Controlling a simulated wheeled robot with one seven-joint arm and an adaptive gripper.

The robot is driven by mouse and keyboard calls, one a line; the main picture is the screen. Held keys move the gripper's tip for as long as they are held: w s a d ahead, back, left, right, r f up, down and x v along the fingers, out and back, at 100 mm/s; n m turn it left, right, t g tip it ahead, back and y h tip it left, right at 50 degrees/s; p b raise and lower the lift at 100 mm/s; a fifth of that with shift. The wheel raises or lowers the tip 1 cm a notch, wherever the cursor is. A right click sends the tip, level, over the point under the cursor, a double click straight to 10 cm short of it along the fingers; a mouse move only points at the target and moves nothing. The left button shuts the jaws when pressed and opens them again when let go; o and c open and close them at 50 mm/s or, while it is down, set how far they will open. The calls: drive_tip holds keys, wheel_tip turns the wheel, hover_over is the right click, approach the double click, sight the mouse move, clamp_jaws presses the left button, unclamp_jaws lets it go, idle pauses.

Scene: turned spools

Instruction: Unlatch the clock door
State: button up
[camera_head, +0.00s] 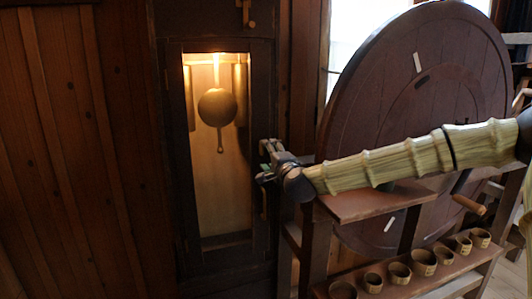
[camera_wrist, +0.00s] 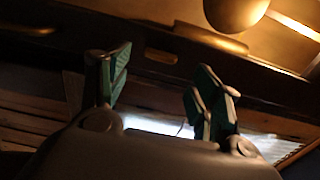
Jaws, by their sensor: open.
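The clock door (camera_head: 247,130) is a dark frame around a lit pane in a tall case and looks closed. A round pendulum bob (camera_head: 217,107) hangs behind it; it also shows in the wrist view (camera_wrist: 235,12). My gripper (camera_head: 266,174) is at the door's right edge, about mid-height; contact cannot be told. In the wrist view my gripper (camera_wrist: 160,84) is open, with nothing seen between its green-padded fingers. Beyond them a narrow dark fitting (camera_wrist: 161,56) and a brownish bar (camera_wrist: 210,39) lie along the dark frame. I cannot tell which is the latch.
A large dark wooden wheel (camera_head: 430,80) stands right of the clock, behind my arm. A wooden shelf (camera_head: 375,203) is below my arm, and a lower rack holds several small wooden cups (camera_head: 398,272). A wooden peg (camera_head: 247,14) is above the door. Plank wall fills the left.

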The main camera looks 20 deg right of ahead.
drive_tip(key=s, duration=0.6)
drive_tip(key=shift+d, duration=0.15)
drive_tip(key=shift+f, duration=0.15)
drive_tip(key=s+a+f+n+g+y+p, duration=0.1)
drive_tip(key=s+a+f+n+g, duration=0.3)
drive_tip(key=f, duration=0.7)
drive_tip(key=s+a+f+n+g+y+p, duration=0.15)
drive_tip(key=s+a+f, duration=0.35)
drive_tip(key=f, duration=0.6)
drive_tip(key=s+a+f+n+g+p, duration=0.25)
drive_tip(key=s+f, duration=0.35)
drive_tip(key=f, duration=0.6)
drive_tip(key=s+d+f+n+g+h+p, duration=0.1)
drive_tip(key=s+f+n+g, duration=0.2)
drive_tip(key=s+f, duration=0.55)
drive_tip(key=s+f+n+g+p, duration=0.1)
drive_tip(key=s+f+n+g, duration=0.3)
drive_tip(key=s, duration=0.7)
drive_tip(key=s+d+f+n+g+h+p, duration=0.1)
drive_tip(key=s+d+f, duration=0.1)
drive_tip(key=s, duration=0.6)
drive_tip(key=s+d+f+n+g+h+p, duration=0.1)
drive_tip(key=s+d+f+g, duration=0.1)
drive_tip(key=s, duration=0.7)
drive_tip(key=shift+s+d+f, duration=0.25)
drive_tip(key=shift+d+f, duration=0.1)
drive_tip(key=shift+d, duration=0.3)
